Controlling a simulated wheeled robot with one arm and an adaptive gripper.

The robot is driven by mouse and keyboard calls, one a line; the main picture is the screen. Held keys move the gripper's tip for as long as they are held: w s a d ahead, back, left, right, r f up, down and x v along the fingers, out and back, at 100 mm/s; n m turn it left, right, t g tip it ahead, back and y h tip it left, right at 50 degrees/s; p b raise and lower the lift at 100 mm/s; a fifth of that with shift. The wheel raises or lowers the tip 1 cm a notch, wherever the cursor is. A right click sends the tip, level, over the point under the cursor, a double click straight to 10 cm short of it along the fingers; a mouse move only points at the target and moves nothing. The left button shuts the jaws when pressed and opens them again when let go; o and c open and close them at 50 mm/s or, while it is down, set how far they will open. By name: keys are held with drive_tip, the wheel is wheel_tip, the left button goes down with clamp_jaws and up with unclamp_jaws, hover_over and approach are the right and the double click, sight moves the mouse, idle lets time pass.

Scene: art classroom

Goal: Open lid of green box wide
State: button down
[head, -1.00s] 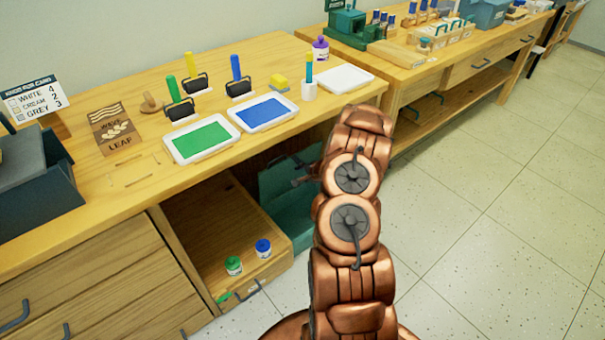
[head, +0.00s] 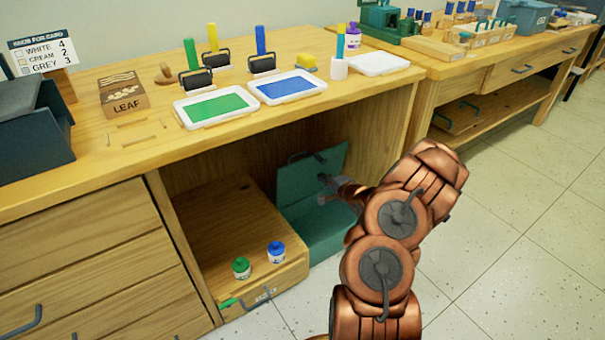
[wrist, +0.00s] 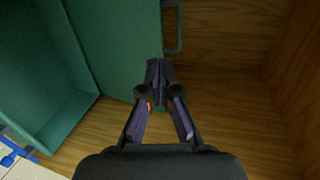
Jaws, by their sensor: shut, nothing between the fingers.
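My gripper (head: 324,180) is in front of the lid's inner face, over the box. In the wrist view my gripper (wrist: 160,68) is shut and empty, its tips close to the lid; I cannot tell if they touch. My arm hides the box's right part.
The floor at right is clear.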

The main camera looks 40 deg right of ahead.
drive_tip(key=w+t+b, duration=0.2)
drive_tip(key=w+b, duration=0.8)
drive_tip(key=w, duration=0.3)
drive_tip(key=shift+w+d+f+h, duration=0.15)
drive_tip(key=shift+w+f+h, duration=0.05)
drive_tip(key=shift+f+h, duration=0.1)
idle(0.4)
drive_tip(key=shift+r, duration=0.1)
